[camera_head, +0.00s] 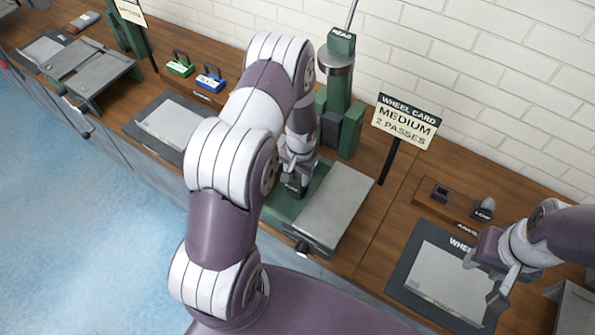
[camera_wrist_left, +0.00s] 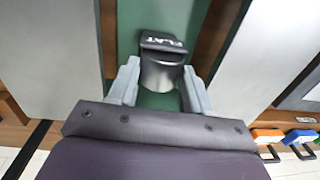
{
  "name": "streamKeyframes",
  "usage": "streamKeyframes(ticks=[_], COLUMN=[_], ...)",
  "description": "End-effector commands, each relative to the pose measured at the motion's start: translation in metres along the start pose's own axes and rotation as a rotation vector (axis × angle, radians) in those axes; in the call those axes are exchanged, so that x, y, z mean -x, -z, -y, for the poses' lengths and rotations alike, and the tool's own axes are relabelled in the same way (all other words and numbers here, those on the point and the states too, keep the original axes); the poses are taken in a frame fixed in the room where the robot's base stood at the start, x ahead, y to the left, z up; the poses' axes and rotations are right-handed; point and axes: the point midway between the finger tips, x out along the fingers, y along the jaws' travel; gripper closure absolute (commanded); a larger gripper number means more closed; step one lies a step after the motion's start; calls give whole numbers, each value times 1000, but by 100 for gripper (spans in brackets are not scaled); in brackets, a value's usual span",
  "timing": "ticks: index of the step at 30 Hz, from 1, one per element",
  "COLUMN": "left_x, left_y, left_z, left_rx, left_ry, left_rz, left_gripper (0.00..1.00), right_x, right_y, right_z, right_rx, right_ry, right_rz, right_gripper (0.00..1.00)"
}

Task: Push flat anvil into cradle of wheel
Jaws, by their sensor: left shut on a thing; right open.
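The flat anvil (camera_wrist_left: 162,70), a dark block with a cap marked FLAT, sits between the fingers of my left gripper (camera_wrist_left: 160,88), which is shut on it, over a green surface. In the head view my left gripper (camera_head: 296,183) points down over the green base of the wheel (camera_head: 340,95), a green upright machine with a grey cylinder marked HEAD. The cradle is hidden by my gripper, so I cannot tell whether the anvil is seated in it. My right gripper (camera_head: 486,281) is open and empty above a dark-edged mat (camera_head: 435,280) at the right.
A grey plate (camera_head: 338,207) lies beside my left gripper. A card on a post (camera_head: 405,122) reads MEDIUM, 2 PASSES. A rack at the right holds a block marked LOW (camera_head: 484,209) and a dark socket piece (camera_head: 440,193). Green (camera_head: 180,67) and blue (camera_head: 210,80) handled blocks stand further left.

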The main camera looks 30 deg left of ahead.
Motion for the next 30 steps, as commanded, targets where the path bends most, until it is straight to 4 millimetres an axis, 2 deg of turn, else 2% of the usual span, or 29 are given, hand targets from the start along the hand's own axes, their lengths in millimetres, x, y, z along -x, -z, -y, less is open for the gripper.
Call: streamKeyframes(ticks=[18, 19, 21, 30], left_x=[-14, -13, -13, -13], left_y=[1, 1, 1, 0], left_z=[-1, -1, -1, -1], left_rx=[0, 0, 0, 0], left_ry=[1, 1, 0, 0], left_rz=[-2, -2, -2, 1], left_gripper=[100, 44, 22, 21], right_x=[-12, -11, -11, -12], right_y=[-1, -1, -1, -1], right_z=[0, 0, 0, 0], right_rx=[0, 0, 0, 0], right_ry=[0, 0, 0, 0], right_rz=[0, 0, 0, 0], right_gripper=[57, 57, 57, 57])
